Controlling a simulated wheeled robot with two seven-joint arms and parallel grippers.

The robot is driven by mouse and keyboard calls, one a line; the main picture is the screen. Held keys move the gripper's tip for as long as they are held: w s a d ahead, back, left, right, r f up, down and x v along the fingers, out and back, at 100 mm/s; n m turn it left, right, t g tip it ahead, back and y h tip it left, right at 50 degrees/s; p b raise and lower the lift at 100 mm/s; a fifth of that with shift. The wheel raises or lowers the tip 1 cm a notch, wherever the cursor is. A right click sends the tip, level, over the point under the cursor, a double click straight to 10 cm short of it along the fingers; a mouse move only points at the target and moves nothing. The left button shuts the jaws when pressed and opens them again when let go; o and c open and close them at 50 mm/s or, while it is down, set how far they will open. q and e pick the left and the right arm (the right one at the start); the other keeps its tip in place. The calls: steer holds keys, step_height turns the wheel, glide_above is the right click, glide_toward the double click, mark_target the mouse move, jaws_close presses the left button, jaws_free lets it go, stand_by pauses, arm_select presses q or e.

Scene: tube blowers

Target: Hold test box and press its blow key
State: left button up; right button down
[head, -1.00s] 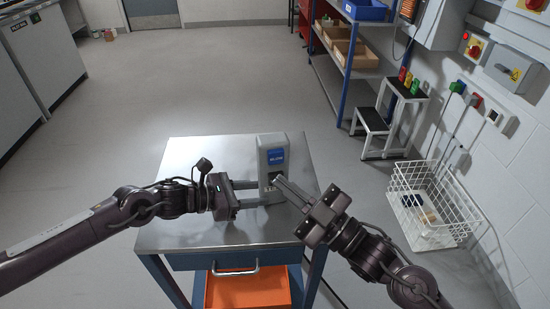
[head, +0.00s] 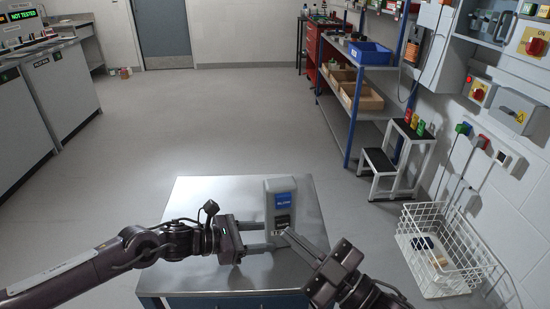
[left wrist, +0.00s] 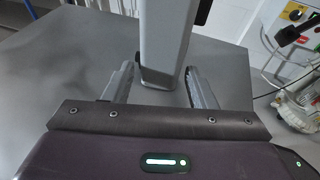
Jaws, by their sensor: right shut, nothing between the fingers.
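The grey test box (head: 281,186) stands upright on the metal table, with a blue label and a dark panel on its front. In the left wrist view its grey body (left wrist: 165,35) rises between my left fingers. My left gripper (head: 265,237) reaches in from the left. Its two fingers are apart, one on each side of the box's lower part; narrow gaps seem to show beside the box (left wrist: 160,84). My right gripper (head: 288,231) is shut and empty. Its tips are at the box's lower front; whether they touch is unclear. They hide part of the lower front, and I cannot make out the blow key.
A white wire basket (head: 440,250) stands on the floor at the right. A step stool (head: 395,160) and a shelf with a blue bin (head: 370,53) and cardboard boxes (head: 360,97) are behind it. Wall switches are at the right.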

arm_select(q)
steer(key=shift+o, duration=1.4)
steer(key=shift+a, duration=0.1)
